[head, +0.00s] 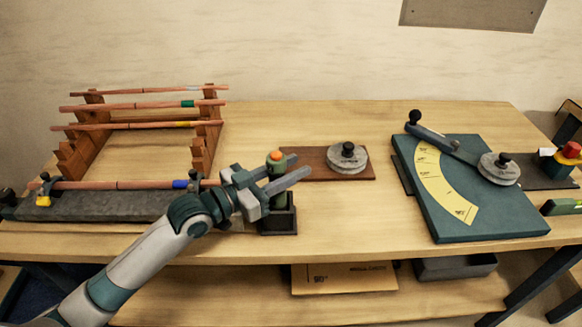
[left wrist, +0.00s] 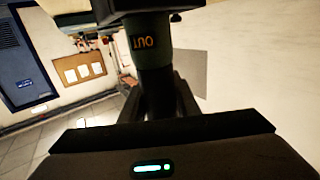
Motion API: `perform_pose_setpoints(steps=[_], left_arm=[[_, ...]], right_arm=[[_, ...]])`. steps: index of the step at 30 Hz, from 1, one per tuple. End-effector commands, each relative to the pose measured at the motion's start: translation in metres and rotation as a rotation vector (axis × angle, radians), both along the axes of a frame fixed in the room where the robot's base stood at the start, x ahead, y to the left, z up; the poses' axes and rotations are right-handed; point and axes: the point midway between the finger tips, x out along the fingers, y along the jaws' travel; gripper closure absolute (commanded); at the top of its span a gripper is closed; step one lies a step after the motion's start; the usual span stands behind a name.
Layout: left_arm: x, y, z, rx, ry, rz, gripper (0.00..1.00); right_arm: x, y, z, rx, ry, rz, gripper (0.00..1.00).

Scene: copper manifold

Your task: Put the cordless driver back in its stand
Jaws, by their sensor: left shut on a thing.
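The cordless driver (head: 276,163), dark green with an orange top, stands upright between the fingers of my left gripper (head: 299,166). The gripper is shut on it. The stand (head: 279,224), a small dark open box, is directly below the driver at the front of the bench. The driver's lower part meets the stand's opening in the picture; the fingers partly cover it, and I cannot tell whether it is seated. In the left wrist view, the driver (left wrist: 150,55) shows as a dark column with upside-down "OUT" lettering. My right gripper is not in view.
A wooden rack (head: 85,150) holds copper tubes at left, with another tube in a dark fixture (head: 110,207) in front. A brown board (head: 308,165) with a grey disc lies behind the driver. A teal bending plate (head: 480,215) is at right. Bench top between is clear.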

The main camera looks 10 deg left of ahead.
Motion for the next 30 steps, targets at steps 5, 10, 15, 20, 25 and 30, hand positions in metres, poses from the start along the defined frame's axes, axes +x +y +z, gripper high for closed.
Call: perform_pose_setpoints(steps=[5, 10, 15, 20, 25, 30], left_arm=[[0.0, 0.0, 0.002, -0.001, -0.003, 0.0, 0.98], [0.0, 0.0, 0.001, -0.001, -0.003, 0.0, 0.57], [0.0, 0.0, 0.001, -0.001, -0.002, 0.0, 0.5], [0.0, 0.0, -0.001, 0.001, 0.003, 0.0, 0.5], [-0.004, 0.004, -0.002, 0.002, 0.001, 0.001, 0.5], [-0.016, 0.014, -0.003, 0.003, 0.002, 0.001, 0.5]], right_arm=[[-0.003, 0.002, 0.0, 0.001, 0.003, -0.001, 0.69], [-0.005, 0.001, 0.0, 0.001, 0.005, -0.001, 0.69], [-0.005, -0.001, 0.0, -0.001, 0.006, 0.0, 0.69], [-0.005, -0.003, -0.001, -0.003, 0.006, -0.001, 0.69], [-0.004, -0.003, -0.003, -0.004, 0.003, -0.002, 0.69], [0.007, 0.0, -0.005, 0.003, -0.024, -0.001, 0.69]])
